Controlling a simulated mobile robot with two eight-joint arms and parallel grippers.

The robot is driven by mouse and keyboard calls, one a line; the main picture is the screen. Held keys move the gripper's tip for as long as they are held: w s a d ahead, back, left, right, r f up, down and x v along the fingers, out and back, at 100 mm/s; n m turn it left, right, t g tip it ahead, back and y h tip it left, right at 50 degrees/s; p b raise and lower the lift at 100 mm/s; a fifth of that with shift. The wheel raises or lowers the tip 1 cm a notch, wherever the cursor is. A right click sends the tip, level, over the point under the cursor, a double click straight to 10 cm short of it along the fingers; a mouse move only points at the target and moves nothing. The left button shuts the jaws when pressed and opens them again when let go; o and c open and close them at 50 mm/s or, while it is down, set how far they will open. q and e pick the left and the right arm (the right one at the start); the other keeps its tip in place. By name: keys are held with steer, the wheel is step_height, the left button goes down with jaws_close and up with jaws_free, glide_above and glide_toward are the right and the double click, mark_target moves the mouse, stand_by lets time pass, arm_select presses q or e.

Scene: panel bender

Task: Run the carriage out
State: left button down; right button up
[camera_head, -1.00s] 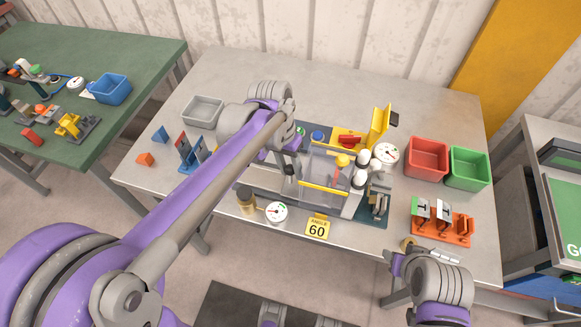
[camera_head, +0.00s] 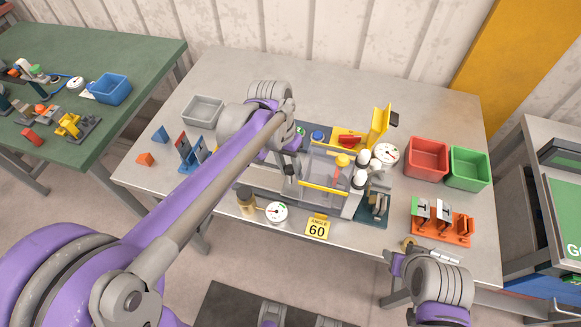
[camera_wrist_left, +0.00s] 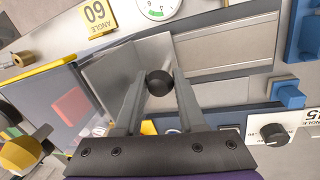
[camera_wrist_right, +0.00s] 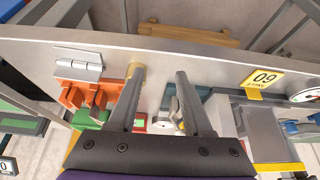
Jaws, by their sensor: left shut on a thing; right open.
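The panel bender (camera_head: 372,213) stands mid-table, with a clear guard (camera_head: 325,165) edged by a yellow bar (camera_head: 323,188). My left gripper (camera_head: 290,168) is at the left end of this guard, partly hidden by its own arm. In the left wrist view, my left gripper (camera_wrist_left: 160,80) is shut on a round black knob (camera_wrist_left: 159,82) in front of a grey metal plate. I cannot tell clearly which part is the carriage. My right gripper (camera_wrist_right: 160,72) is open and empty near the table's front edge, right of the bender.
A yellow "ANGLE 60" sign (camera_head: 317,228) and a dial gauge (camera_head: 276,212) are at the bender's front. An orange stand (camera_head: 442,229) is at the right, near red (camera_head: 427,158) and green (camera_head: 468,168) bins. A grey bin (camera_head: 203,111) is at the back left.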

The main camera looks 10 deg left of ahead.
arm_select(q)
steer(key=a, duration=1.2)
steer(key=shift+w, duration=0.25)
steer(key=shift+a, duration=0.2)
steer(key=shift+r, duration=0.1)
steer(key=c, duration=0.9)
jaws_free()
steer(key=shift+o, duration=0.6)
steer(key=shift+a, duration=0.1)
